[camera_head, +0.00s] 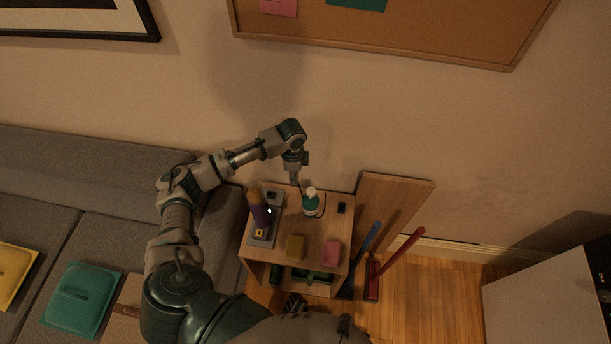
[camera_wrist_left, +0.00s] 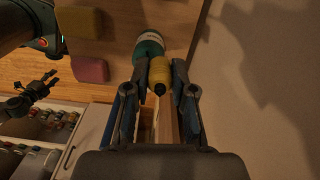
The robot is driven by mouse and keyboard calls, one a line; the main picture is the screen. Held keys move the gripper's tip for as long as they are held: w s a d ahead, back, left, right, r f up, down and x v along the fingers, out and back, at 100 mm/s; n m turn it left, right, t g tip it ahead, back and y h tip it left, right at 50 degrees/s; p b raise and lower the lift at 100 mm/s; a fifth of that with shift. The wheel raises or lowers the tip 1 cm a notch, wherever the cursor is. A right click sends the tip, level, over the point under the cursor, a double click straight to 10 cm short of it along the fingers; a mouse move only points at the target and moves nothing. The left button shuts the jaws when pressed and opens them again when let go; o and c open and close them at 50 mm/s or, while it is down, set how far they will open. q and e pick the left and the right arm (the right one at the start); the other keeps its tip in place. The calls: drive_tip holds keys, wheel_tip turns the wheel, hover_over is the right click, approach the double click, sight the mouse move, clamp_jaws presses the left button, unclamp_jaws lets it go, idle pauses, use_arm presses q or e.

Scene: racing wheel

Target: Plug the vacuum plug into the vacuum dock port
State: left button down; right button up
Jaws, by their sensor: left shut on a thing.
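My left gripper (camera_wrist_left: 160,88) is shut on a yellow cylindrical piece with a dark end (camera_wrist_left: 160,74), which looks like the vacuum plug. In the head view my left gripper (camera_head: 296,178) points down over the back of the small wooden table; the plug is not clear there. The purple and orange handheld vacuum (camera_head: 260,208) stands on a grey dock (camera_head: 263,238) at the table's left. Its dark body also shows at the upper left of the left wrist view (camera_wrist_left: 42,25). I cannot make out the port. My right gripper (camera_wrist_left: 45,88) appears open and empty.
A teal bottle with a white cap (camera_head: 311,203) stands close right of the left gripper. A yellow sponge (camera_head: 295,247) and pink sponge (camera_head: 332,251) lie at the table's front. A small black item (camera_head: 341,208) lies at right. A wall is behind; a sofa (camera_head: 60,185) is left.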

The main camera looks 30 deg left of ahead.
drive_tip(key=shift+s+d+f+p, duration=0.6)
drive_tip(key=shift+s+d+f, duration=0.35)
drive_tip(key=shift+s+f, duration=0.5)
use_arm(q)
drive_tip(key=a+f+m, duration=0.3)
drive_tip(key=s+a+f+m+b, duration=0.1)
drive_tip(key=a+f+m, duration=0.2)
drive_tip(key=a+f, duration=0.1)
drive_tip(key=a+f+m, duration=0.3)
drive_tip(key=m, duration=0.1)
drive_tip(key=shift+s+a+f+b, duration=0.2)
drive_tip(key=shift+s+b, duration=0.1)
drive_tip(key=shift+s, duration=0.1)
drive_tip(key=shift+d+f, duration=0.1)
drive_tip(key=shift+f, duration=0.15)
drive_tip(key=shift+d+f+b, duration=0.15)
drive_tip(key=shift+f+b, duration=0.25)
drive_tip(key=shift+f, duration=0.25)
use_arm(e)
drive_tip(key=w+a+r, duration=0.1)
drive_tip(key=w+r, duration=0.3)
drive_tip(key=shift+w+r, duration=0.25)
drive_tip(key=shift+r, duration=0.15)
